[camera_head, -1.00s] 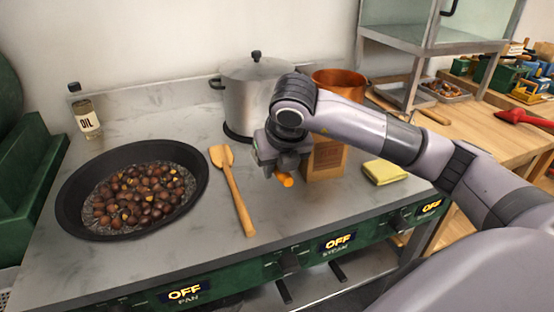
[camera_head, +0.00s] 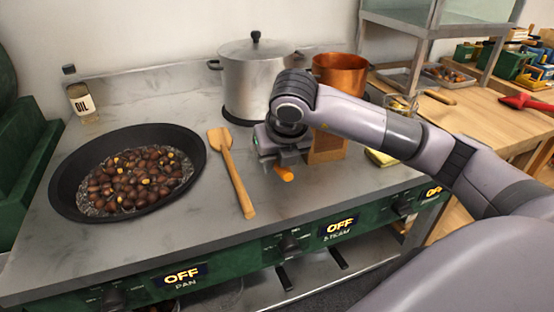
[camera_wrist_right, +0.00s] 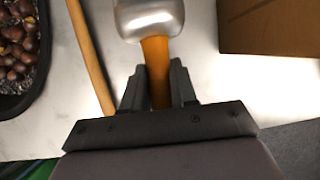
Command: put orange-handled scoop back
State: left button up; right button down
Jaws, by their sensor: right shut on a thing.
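In the head view the gripper and arm hide the metal head. I cannot tell whether the scoop touches the counter. My left gripper is not in view.
A black pan of chestnuts (camera_head: 62,190) is at left, with a wooden spatula (camera_head: 234,175) beside it. A steel pot (camera_head: 250,85), a copper pot (camera_head: 340,72) and an oil bottle (camera_head: 82,100) stand behind.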

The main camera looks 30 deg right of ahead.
jog(key=shift+f, duration=0.25)
jog(key=c, duration=0.8)
grip_release()
jog(key=v, duration=0.7)
jog(key=shift+s+r, duration=0.1)
jog(key=shift+r, duration=0.05)
